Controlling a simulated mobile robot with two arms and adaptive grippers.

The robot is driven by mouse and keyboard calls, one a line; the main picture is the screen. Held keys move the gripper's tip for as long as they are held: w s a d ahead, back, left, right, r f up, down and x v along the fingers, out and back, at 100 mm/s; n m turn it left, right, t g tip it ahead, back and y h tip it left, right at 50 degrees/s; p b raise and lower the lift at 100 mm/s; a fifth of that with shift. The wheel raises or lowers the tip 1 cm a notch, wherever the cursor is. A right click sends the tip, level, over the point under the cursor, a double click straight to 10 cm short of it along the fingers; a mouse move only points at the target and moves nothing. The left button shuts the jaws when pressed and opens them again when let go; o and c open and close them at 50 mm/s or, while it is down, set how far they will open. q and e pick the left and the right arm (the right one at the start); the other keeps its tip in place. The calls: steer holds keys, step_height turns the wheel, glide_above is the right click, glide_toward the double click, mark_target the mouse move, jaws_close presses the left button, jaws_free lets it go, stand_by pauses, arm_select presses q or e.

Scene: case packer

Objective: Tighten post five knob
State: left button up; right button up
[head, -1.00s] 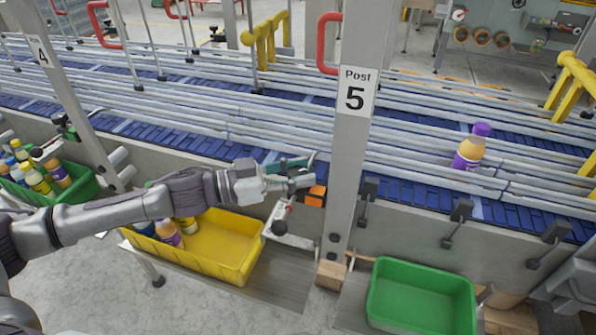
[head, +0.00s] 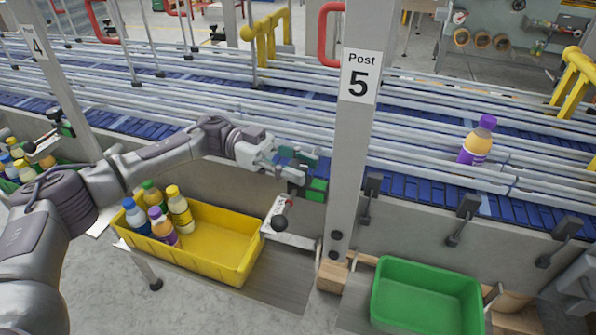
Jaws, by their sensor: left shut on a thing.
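The Post 5 upright (head: 352,165) stands right of centre with its numbered sign (head: 360,77). My left gripper (head: 287,163) comes in from the left, just left of this post at the rail edge. It is shut on the post five knob, which is mostly hidden by the fingers. A small green block (head: 317,190) shows beside and just below the fingertips.
A yellow bin (head: 228,268) with several bottles stands below my left arm. An empty green bin (head: 428,262) is right of the post. A purple-capped bottle (head: 478,142) stands on the blue conveyor (head: 400,186). The Post 4 upright (head: 55,85) is at left.

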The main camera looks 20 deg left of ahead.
arm_select(q)
steer(key=shift+s+f+m+g, duration=0.1)
steer(key=shift+f+m+g, duration=0.1)
steer(key=shift+m+g, duration=0.3)
steer(key=o, duration=0.8)
steer(key=shift+d, duration=0.1)
steer(key=o, duration=0.4)
steer(key=shift+d+r, duration=0.1)
steer(key=shift+c, duration=0.2)
steer(key=v, duration=1.2)
steer(key=shift+r, duration=0.1)
